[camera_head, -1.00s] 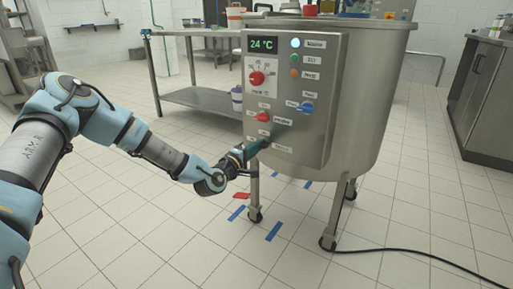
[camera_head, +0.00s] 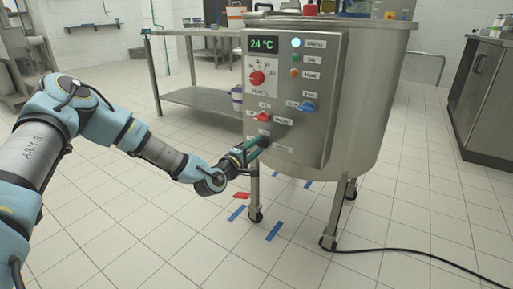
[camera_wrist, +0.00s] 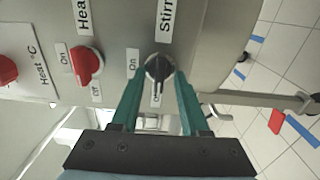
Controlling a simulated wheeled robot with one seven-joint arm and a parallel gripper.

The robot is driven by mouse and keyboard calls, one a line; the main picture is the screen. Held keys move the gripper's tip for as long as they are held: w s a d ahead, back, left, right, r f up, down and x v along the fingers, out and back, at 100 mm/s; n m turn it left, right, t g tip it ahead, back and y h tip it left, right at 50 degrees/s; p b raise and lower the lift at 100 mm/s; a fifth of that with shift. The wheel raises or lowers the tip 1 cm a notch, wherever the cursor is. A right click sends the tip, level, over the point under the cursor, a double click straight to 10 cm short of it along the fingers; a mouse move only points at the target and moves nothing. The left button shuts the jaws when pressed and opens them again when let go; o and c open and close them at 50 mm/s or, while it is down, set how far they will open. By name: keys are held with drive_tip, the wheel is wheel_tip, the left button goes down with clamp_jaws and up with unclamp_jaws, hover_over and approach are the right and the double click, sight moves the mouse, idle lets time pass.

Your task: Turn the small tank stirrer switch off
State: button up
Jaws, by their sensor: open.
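The stirrer switch (camera_wrist: 158,68) is a small dark round knob with a raised grip, beside the "Stirr..." label, in the wrist view. Its "On" label (camera_wrist: 132,61) is left of it and an "Off" label (camera_wrist: 156,99) is below it. I cannot tell firmly which label its grip points to. My gripper (camera_wrist: 159,84) is open, with one green finger on each side of the knob's lower part; contact cannot be told. In the head view my gripper (camera_head: 266,141) reaches the lower left of the control panel (camera_head: 315,140) and mostly hides the switch.
The red heater knob (camera_wrist: 87,62) lies close left of the switch in the wrist view. A blue knob (camera_head: 307,107) and a red dial (camera_head: 257,78) are higher on the panel. The steel tank (camera_head: 365,110) stands on legs, and a black cable (camera_head: 410,252) crosses the floor.

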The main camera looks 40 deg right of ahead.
drive_tip(key=p+v, duration=0.1)
drive_tip(key=v, duration=1)
drive_tip(key=shift+p, duration=0.3)
